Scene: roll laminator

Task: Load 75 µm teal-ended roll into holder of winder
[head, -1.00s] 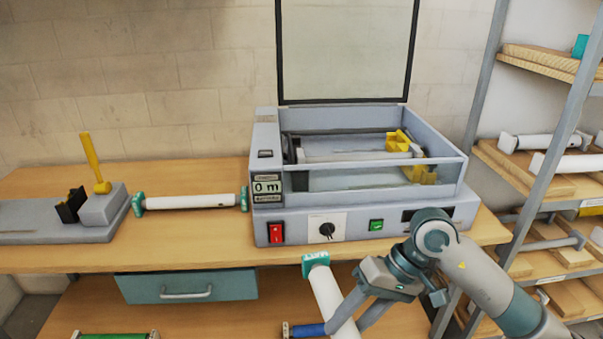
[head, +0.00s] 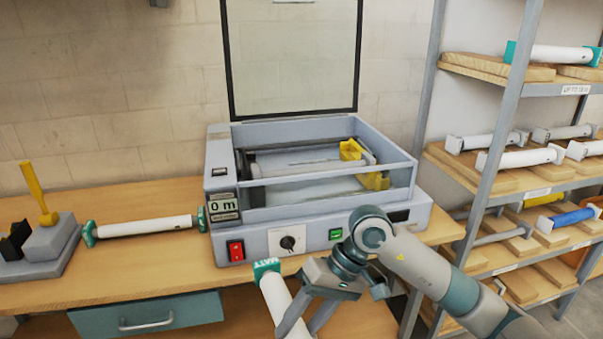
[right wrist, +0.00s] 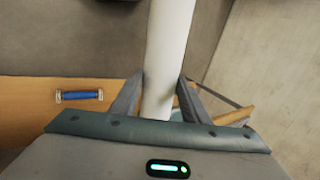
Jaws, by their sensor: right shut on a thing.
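My right gripper (head: 304,318) is shut on a white roll (head: 274,295) with a teal end marked "MATT", held in front of the bench. In the right wrist view the white roll (right wrist: 166,60) runs between the two fingers. The grey winder (head: 318,170) stands on the bench with its clear lid raised. Inside it are a bar and a yellow holder (head: 352,150) at the right; the display reads 0 m. Another white roll with teal ends (head: 145,226) lies on the bench left of the winder. I cannot read the thickness on either roll. My left gripper is not in view.
A shelf rack at the right holds several rolls on wooden cradles, including a teal-ended roll (head: 562,54) and a blue one (head: 566,219). A grey device with a yellow lever (head: 37,190) stands at the bench's left. A drawer (head: 148,322) is below.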

